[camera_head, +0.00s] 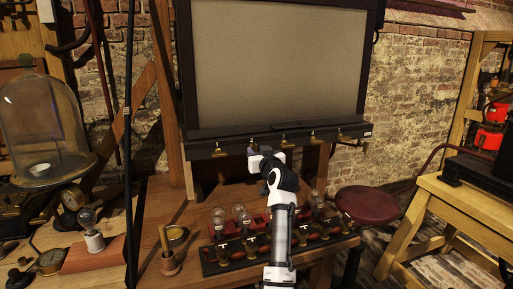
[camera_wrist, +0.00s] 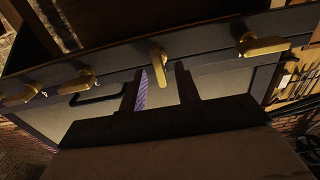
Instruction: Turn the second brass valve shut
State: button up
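A dark rail below the large panel carries a row of several brass valves. In the head view the second valve from the left (camera_head: 250,148) is partly hidden by my gripper (camera_head: 255,158), which is just in front of it. The wrist view seems upside down. There a brass valve (camera_wrist: 160,64) lies between and slightly beyond my gripper's fingers (camera_wrist: 159,88), its lever pointing down the picture. It appears to be that second valve. The fingers are apart and I see no contact. The neighbouring valves' levers (camera_wrist: 263,45) (camera_wrist: 77,83) point more sideways.
A bench below holds glass bulbs (camera_head: 219,216) along a dark strip (camera_head: 225,258). A glass bell jar (camera_head: 42,125) stands at left. A red stool (camera_head: 366,206) and a wooden table (camera_head: 470,205) are at right. A dark upright rod (camera_head: 129,130) stands left of the panel.

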jog(key=shift+w+a, duration=0.25)
jog(key=shift+w, duration=0.35)
grip_shut()
jog(key=shift+m, duration=0.3)
jog(key=shift+w+d+f+m+p, duration=0.1)
jog(key=shift+m+p, duration=0.95)
jog(key=shift+m, duration=1.8)
jog(key=shift+s+d+f+m+p, duration=0.1)
jog(key=shift+m+p, duration=0.95)
jog(key=shift+m, duration=1.85)
jog(key=shift+w+d+f+m+p, duration=0.1)
jog(key=shift+m+p, duration=0.95)
jog(key=shift+m, duration=1.8)
